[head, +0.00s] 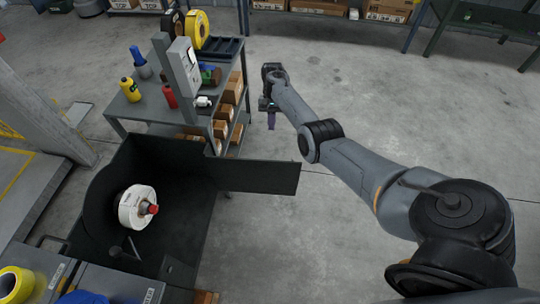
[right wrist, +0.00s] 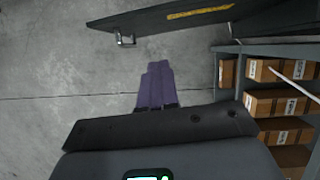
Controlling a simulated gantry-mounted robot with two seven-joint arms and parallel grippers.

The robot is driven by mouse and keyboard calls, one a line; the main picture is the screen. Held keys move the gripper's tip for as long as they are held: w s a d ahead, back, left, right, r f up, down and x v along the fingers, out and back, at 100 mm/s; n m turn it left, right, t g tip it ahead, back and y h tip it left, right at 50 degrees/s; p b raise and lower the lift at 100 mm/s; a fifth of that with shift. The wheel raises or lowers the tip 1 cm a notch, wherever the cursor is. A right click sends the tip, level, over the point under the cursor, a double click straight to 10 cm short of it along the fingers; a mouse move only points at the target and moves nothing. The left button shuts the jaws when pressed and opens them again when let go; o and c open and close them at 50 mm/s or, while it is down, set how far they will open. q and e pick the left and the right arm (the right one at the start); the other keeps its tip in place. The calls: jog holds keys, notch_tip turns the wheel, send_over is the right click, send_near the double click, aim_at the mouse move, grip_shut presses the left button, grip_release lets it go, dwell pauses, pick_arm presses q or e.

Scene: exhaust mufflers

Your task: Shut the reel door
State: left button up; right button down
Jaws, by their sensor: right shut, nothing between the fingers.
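The reel door (head: 262,177) is a dark flat panel in the head view. It stands open, sticking out to the right from the dark reel housing (head: 130,165). A white reel with a red-tipped hub (head: 138,207) shows inside the housing. In the right wrist view the door (right wrist: 165,17) crosses the top, with a yellow strip and a small metal handle (right wrist: 124,40) at its left end. My right gripper (head: 271,120) is beyond the door in the head view, near the shelf. Its purple fingers (right wrist: 155,88) are together and empty, apart from the handle. My left gripper is not in view.
A shelf cart (head: 150,105) with bottles, tape rolls and cardboard boxes (right wrist: 265,70) stands beside my right gripper and behind the housing. A dark bench (head: 490,20) is at the far right.

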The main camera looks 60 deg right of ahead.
jog(key=s+a+f+b, duration=0.1)
jog(key=s+a+f, duration=0.2)
jog(key=a+f, duration=0.3)
jog(key=shift+w+x, duration=0.3)
jog(key=shift+x, duration=1.05)
jog(key=shift+d+f, duration=0.1)
